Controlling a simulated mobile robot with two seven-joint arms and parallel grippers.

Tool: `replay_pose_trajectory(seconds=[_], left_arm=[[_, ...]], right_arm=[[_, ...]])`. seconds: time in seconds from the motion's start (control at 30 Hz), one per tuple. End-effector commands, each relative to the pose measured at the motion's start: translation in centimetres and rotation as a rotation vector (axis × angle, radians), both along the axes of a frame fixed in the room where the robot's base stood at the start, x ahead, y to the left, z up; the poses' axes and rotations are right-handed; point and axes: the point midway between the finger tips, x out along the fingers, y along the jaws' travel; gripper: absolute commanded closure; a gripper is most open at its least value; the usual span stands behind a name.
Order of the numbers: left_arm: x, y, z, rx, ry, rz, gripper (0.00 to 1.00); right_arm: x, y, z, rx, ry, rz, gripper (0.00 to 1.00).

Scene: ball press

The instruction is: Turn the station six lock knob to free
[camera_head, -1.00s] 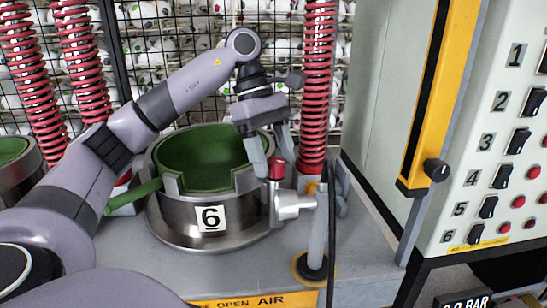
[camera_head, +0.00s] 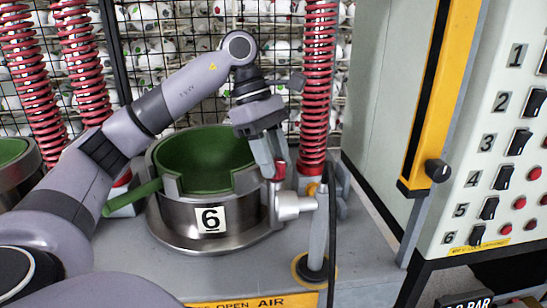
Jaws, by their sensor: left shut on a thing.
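The station six mould (camera_head: 171,212) is a steel ring labelled 6 with a green bowl-shaped lining (camera_head: 205,150) and a green handle at its left. At its right side is the lock knob (camera_head: 279,169), a small red knob above a grey metal fitting (camera_head: 292,205). My left gripper (camera_head: 271,170) comes down from above and is shut on the red knob; its fingers cover part of the knob. My right gripper is not in view.
A red coiled hose (camera_head: 318,90) rises just right of my left gripper. A black cable (camera_head: 332,240) hangs in front of it. A panel of numbered switches (camera_head: 489,207) and a yellow-edged post (camera_head: 430,100) stand at the right. Wire mesh holds balls behind.

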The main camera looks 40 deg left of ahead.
Motion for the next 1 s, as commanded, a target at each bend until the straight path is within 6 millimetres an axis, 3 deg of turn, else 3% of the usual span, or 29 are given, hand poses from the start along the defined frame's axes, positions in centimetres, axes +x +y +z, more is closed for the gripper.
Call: replay_pose_trajectory(seconds=[0.5,1.0], left_arm=[[-0.2,-0.01,0.0,0.0,-0.001,0.32,0.95],[-0.2,-0.02,0.05,-0.001,-0.001,0.386,0.95]], right_arm=[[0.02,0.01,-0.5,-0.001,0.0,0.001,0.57],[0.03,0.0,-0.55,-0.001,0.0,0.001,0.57]])
